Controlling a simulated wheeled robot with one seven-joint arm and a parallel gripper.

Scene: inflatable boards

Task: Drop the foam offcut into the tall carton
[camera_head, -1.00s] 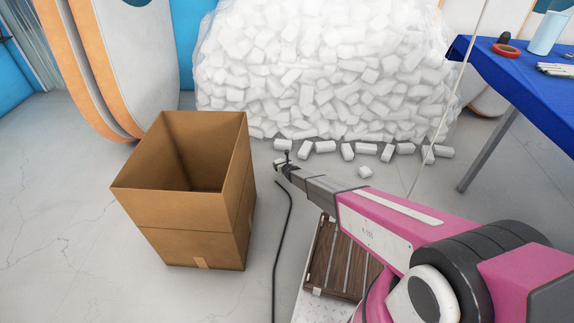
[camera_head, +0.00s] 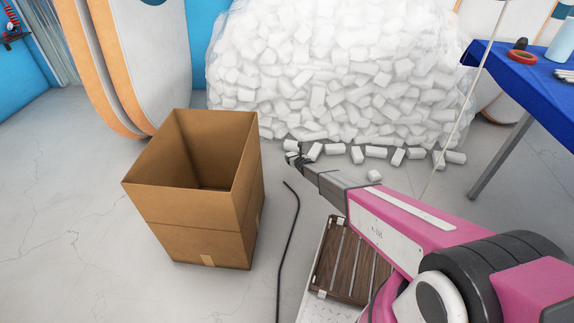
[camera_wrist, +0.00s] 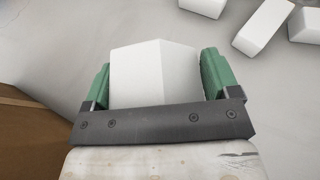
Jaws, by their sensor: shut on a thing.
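The foam offcut (camera_wrist: 152,72) is a white block, held between the two green pads of my gripper (camera_wrist: 154,78) in the wrist view. In the head view my gripper (camera_head: 293,155) is at the end of my outstretched pink arm, to the right of the carton's far right corner, and the held piece is hard to make out. The tall carton (camera_head: 200,225) is brown cardboard, open at the top, and stands on the floor left of my gripper. Its inner floor is mostly hidden. A brown edge of it shows at the left of the wrist view (camera_wrist: 30,140).
A big clear bag of white foam pieces (camera_head: 335,75) stands behind, with several loose offcuts (camera_head: 376,152) on the floor before it. A blue-covered table (camera_head: 525,80) is at right, upright boards (camera_head: 160,60) at left. A black cable (camera_head: 289,235) lies right of the carton.

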